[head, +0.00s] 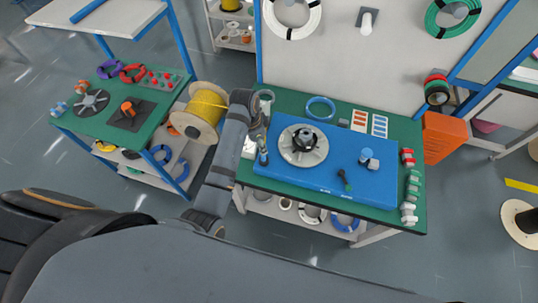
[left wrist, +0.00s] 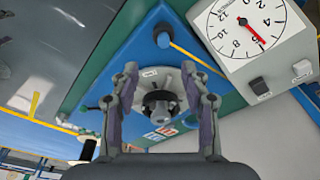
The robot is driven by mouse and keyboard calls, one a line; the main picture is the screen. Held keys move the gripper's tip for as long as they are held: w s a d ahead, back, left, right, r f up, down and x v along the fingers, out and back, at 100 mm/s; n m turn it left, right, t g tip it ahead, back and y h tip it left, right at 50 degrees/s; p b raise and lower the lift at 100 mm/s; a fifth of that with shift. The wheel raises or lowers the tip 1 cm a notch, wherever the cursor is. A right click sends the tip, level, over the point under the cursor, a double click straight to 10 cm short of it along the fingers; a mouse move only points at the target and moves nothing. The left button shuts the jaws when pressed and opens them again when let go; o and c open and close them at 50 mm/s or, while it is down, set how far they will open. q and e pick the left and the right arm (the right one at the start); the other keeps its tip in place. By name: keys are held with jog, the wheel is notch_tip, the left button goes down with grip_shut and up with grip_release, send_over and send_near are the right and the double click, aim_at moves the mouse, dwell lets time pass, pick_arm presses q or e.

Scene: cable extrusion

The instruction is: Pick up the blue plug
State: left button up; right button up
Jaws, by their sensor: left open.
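A blue plug (head: 366,153) stands on the right half of the blue board (head: 320,182), beside a small pale piece. My left gripper (head: 263,122) is at the board's left edge in the head view, well to the left of the plug; its fingers are hard to make out there. In the left wrist view my left gripper (left wrist: 166,92) is open and empty, with a pale reel with a dark hub (left wrist: 160,100) beyond its fingers. I cannot pick out the blue plug surely in that view; a finger may hide it. My right gripper is not in view.
The reel (head: 303,145) and a green-tipped piece (head: 345,180) are on the board. A dial gauge (left wrist: 252,35) stands beside it, near a blue-topped item (left wrist: 162,37). Orange bin (head: 444,138) at right; yellow cable spool (head: 201,110) at left.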

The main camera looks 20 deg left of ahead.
pick_arm(q)
send_over(264, 157)
jog(key=f, duration=0.5)
jog(key=shift+s+a+f+p, duration=0.15)
jog(key=shift+s+a+p, duration=0.25)
jog(key=shift+w+f, duration=0.1)
jog(key=shift+f, duration=0.2)
jog(key=f, duration=0.1)
jog(key=f+p, duration=0.1)
jog(key=f, duration=0.2)
jog(key=shift+w+d+f, duration=0.1)
jog(key=shift+w+f, duration=0.25)
jog(key=shift+w, duration=0.05)
jog(key=c, duration=0.9)
